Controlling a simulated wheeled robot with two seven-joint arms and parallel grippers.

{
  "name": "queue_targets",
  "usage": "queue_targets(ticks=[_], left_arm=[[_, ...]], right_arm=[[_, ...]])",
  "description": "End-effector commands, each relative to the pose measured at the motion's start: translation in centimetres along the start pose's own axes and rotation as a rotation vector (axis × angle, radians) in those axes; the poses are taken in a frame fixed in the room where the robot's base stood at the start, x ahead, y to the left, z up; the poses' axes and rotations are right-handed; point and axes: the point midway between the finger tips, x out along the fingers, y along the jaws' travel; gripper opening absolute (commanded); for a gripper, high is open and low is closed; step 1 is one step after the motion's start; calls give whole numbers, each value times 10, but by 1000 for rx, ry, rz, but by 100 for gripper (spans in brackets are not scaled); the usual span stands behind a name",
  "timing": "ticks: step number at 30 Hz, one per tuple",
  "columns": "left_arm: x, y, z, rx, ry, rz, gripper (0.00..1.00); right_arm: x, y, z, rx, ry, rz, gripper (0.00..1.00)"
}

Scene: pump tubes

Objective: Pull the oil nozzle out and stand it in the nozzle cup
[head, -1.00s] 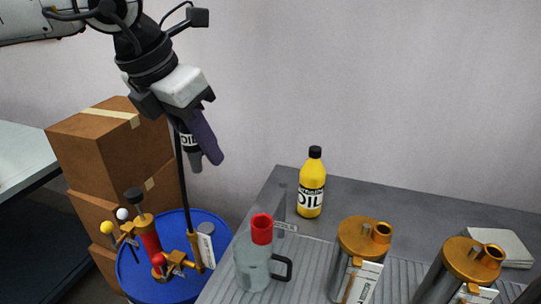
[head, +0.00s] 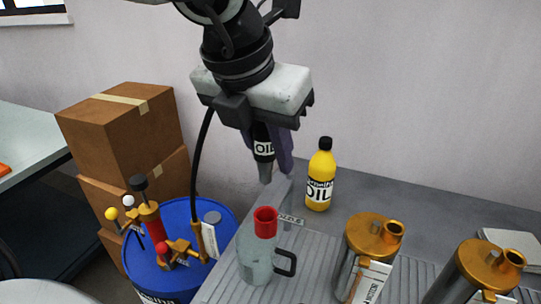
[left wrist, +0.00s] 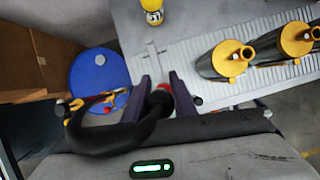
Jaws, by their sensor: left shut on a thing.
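My left gripper (head: 270,158) is shut on the oil nozzle (head: 264,150), a dark piece with an "OIL" label and a grey tip pointing down. It hangs in the air above the bench's left edge, clear of the drum. A black hose (head: 196,165) runs from it down to the pump on the blue drum. In the left wrist view the black nozzle end and hose (left wrist: 95,140) lie between and beside the fingers. A narrow grey upright piece with a small label plate (head: 291,219) stands below the tip, partly behind the jug; its opening is unclear. My right gripper is not in view.
A clear jug (head: 257,262) with a red top stands close below the nozzle. A yellow oil bottle (head: 320,180) stands behind to the right. Brass-topped cans (head: 366,250) stand further right. The blue drum (head: 172,215) and stacked boxes (head: 125,125) are left.

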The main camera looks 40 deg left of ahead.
Motion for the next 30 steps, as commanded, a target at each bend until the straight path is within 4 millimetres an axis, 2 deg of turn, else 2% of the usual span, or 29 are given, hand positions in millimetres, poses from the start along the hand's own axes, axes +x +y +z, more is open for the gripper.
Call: queue_targets(ticks=[15, 30], left_arm=[[48, 0, -20, 1, 0, 1, 0], [52, 0, -22, 0, 1, 0, 0]], right_arm=[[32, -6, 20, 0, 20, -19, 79], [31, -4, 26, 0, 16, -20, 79]])
